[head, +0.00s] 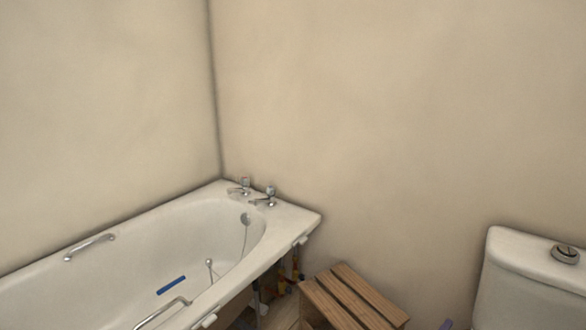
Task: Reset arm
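My arm and gripper do not show in the head view. The view holds a corner of a bathroom with a white bathtub (190,228) at the lower left.
Two taps (264,196) stand at the tub's far end. Grab rails (90,246) sit on its sides, and a blue strip (171,285) lies inside. A slatted wooden stool (350,298) stands right of the tub, near pipes (283,284). A white toilet cistern (525,275) is at the right.

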